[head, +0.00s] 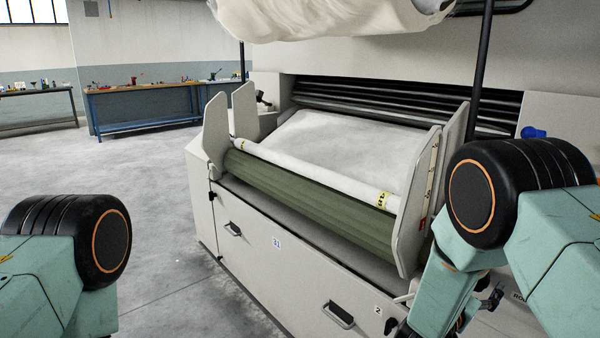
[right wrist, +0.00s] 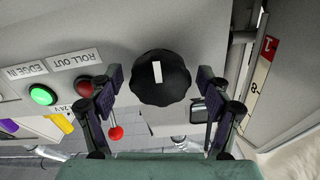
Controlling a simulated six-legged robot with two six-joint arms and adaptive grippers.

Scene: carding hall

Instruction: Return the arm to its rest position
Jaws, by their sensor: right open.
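My right gripper (right wrist: 160,82) is open in the right wrist view, one finger on each side of a black lobed knob (right wrist: 162,77) with a white mark. I cannot tell whether the fingers touch the knob. In the head view my right arm (head: 450,285) reaches down at the right, beside the carding machine (head: 275,265); its gripper is mostly hidden there. My left arm (head: 60,275) shows at the lower left; its gripper is out of frame.
Near the knob are a green button (right wrist: 43,95), a red button (right wrist: 84,88) and a red-ball lever (right wrist: 116,132). The machine's side plate (head: 440,190) and a black post (head: 483,65) stand close to my right arm. Open floor (head: 150,215) lies left, before a blue workbench (head: 140,105).

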